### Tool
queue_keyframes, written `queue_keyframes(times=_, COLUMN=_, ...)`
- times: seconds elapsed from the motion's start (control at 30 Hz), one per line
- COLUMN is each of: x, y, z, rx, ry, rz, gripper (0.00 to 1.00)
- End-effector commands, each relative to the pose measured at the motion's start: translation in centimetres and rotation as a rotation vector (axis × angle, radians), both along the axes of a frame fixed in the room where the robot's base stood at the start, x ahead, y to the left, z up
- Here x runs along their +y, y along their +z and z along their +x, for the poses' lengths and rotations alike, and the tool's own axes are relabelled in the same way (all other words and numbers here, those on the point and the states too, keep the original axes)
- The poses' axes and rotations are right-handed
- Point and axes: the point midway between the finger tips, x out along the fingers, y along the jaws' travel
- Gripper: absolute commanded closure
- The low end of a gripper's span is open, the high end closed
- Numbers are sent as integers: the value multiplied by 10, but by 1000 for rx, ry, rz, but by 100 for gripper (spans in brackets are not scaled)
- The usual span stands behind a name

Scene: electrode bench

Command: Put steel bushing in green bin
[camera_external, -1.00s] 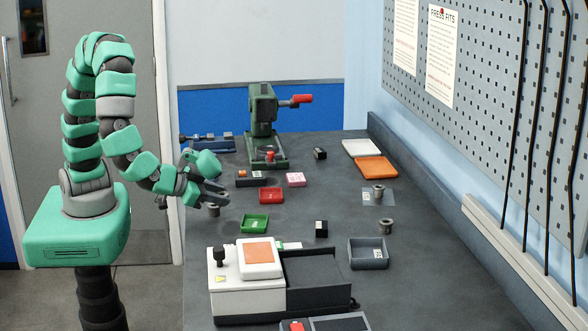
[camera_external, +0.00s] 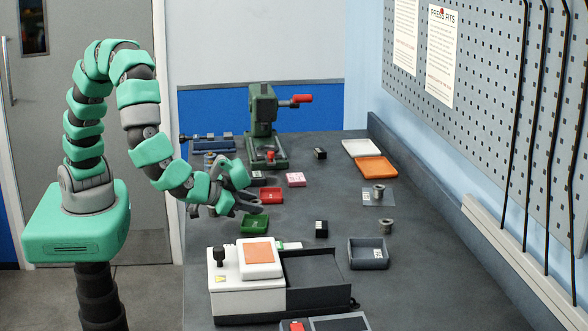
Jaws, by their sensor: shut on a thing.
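The green bin (camera_external: 254,225) is a small open tray on the dark bench, left of centre. My gripper (camera_external: 252,206) is just above and behind the bin's far edge, shut on a steel bushing. The held bushing is too small and too hidden by the fingers to make out clearly. Another steel bushing (camera_external: 386,227) stands on the bench at the right, and one more bushing (camera_external: 378,193) sits on a pale sheet behind it.
A red bin (camera_external: 271,196) lies close behind my gripper. A white machine (camera_external: 232,288) with a dark tray stands in front of the green bin. A grey bin (camera_external: 368,255) and a black block (camera_external: 321,229) are to the right. A green press (camera_external: 263,115) stands at the back.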

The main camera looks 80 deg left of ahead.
Motion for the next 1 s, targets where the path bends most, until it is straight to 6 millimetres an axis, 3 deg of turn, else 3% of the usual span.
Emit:
queue_keyframes(times=0.3, x=0, y=-35, z=-1, rx=3, ry=-1, rz=1, gripper=91)
queue_keyframes(times=0.63, x=0, y=-36, z=-1, rx=1, ry=-1, rz=0, gripper=91)
queue_keyframes(times=0.67, x=0, y=-36, z=-1, rx=1, ry=-1, rz=0, gripper=64)
queue_keyframes(times=0.7, x=0, y=-36, z=-1, rx=1, ry=-1, rz=0, gripper=58)
queue_keyframes(times=1.0, x=0, y=-35, z=-1, rx=1, ry=-1, rz=-1, gripper=58)
